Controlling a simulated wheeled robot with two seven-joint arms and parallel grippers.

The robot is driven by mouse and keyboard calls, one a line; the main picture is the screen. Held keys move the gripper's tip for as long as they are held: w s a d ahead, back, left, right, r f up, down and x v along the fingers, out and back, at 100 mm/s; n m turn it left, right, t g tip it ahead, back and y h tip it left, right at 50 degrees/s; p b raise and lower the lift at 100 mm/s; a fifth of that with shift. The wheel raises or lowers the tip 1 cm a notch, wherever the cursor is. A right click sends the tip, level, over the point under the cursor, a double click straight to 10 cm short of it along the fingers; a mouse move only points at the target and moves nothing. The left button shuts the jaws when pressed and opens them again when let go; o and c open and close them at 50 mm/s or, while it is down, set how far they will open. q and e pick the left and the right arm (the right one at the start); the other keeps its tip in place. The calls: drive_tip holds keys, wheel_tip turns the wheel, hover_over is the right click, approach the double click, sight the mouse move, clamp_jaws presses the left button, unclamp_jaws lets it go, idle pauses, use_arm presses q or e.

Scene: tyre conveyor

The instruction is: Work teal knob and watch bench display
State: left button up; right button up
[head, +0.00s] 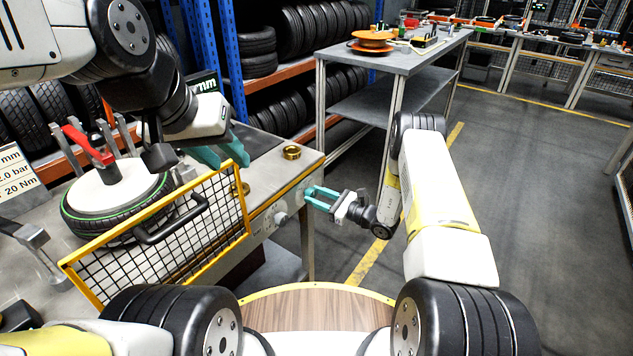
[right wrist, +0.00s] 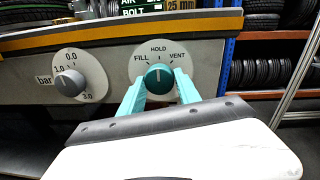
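The teal knob (right wrist: 160,79) is on the bench's front panel in the right wrist view, on a white dial marked FILL, HOLD and VENT. Its white mark points up, toward HOLD. My right gripper (right wrist: 158,84) has its teal fingers apart, one on each side of the knob; I cannot tell whether they touch it. In the head view my right gripper (head: 314,197) is in front of the panel. My left gripper (head: 222,152) is open and empty above the mesh guard. The bench display (head: 204,84) is mostly hidden behind my left arm; its lower edge shows in the right wrist view (right wrist: 165,6).
A grey knob (right wrist: 70,83) with a bar scale is left of the teal one. A tyre (head: 118,205) lies on the bench behind a yellow-framed mesh guard (head: 165,238). A brass ring (head: 292,153) sits on the bench top. Open floor lies to the right.

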clamp_jaws()
drive_tip(key=shift+d, duration=0.1)
drive_tip(key=m, duration=0.4)
drive_tip(key=shift+f+m+t, duration=0.1)
drive_tip(key=shift+m+t, duration=0.2)
drive_tip(key=shift+m, duration=2.2)
drive_tip(key=o, duration=0.8)
unclamp_jaws()
